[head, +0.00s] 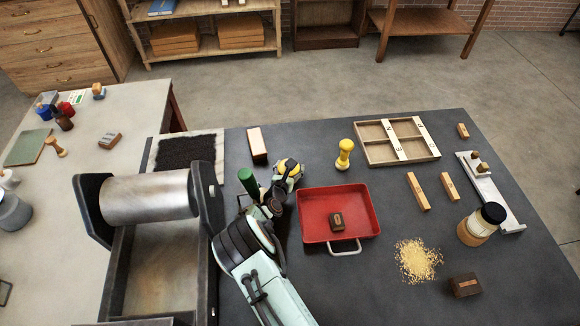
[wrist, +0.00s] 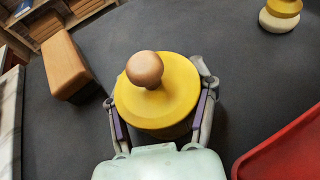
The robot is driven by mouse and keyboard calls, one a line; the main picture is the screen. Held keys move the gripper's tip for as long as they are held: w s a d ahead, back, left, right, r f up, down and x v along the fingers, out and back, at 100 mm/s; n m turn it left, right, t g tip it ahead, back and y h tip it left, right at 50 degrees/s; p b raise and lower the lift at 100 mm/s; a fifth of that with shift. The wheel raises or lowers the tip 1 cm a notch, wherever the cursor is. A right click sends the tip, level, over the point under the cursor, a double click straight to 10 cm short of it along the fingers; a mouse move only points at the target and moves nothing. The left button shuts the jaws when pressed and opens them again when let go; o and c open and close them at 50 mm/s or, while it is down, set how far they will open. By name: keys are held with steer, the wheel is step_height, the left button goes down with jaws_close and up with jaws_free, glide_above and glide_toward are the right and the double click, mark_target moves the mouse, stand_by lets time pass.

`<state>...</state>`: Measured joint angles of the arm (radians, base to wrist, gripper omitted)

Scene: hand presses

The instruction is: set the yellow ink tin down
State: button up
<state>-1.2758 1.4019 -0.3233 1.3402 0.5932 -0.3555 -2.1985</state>
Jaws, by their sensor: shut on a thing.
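The yellow ink tin (head: 289,163) is in my gripper (head: 281,175), left of the red tray in the head view. In the wrist view the tin (wrist: 180,105) shows a round yellow lid with a brown knob on top. The two fingers of my gripper (wrist: 158,92) press on its sides, and the tin looks upright. Its base is hidden, so I cannot tell whether it touches the dark tabletop (head: 310,150).
A red tray (head: 312,215) holding a dark block (head: 337,222) is close on the right. The press (head: 148,198) is on the left.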

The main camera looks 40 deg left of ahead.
steer(key=o, duration=1.2)
steer(key=shift+f, duration=0.1)
